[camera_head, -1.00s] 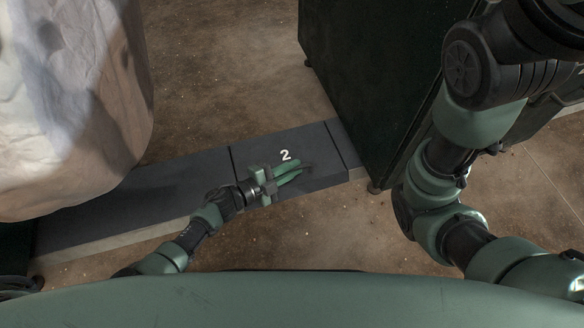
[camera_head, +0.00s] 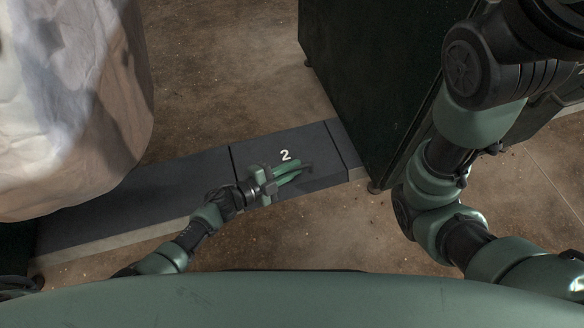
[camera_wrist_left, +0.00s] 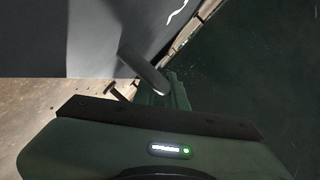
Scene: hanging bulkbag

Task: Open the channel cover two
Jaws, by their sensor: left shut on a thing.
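The channel cover two (camera_head: 322,158) is a dark grey panel marked with a white "2", set in the long low channel between the bag and the cabinet. It also shows in the left wrist view (camera_wrist_left: 90,40). My left gripper (camera_head: 296,171) is over the cover's near part, with its green fingers pointing right. It is shut on the cover's dark handle (camera_head: 307,167), which shows as a grey bar by the fingers in the left wrist view (camera_wrist_left: 143,70). The fingers partly hide the handle. My right arm is at the right; its gripper is out of view.
A large white bulk bag (camera_head: 70,110) hangs at the left over the neighbouring dark cover (camera_head: 150,190). A dark green cabinet (camera_head: 370,70) stands close to the cover's right end. Brown floor (camera_head: 230,70) lies clear behind the channel.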

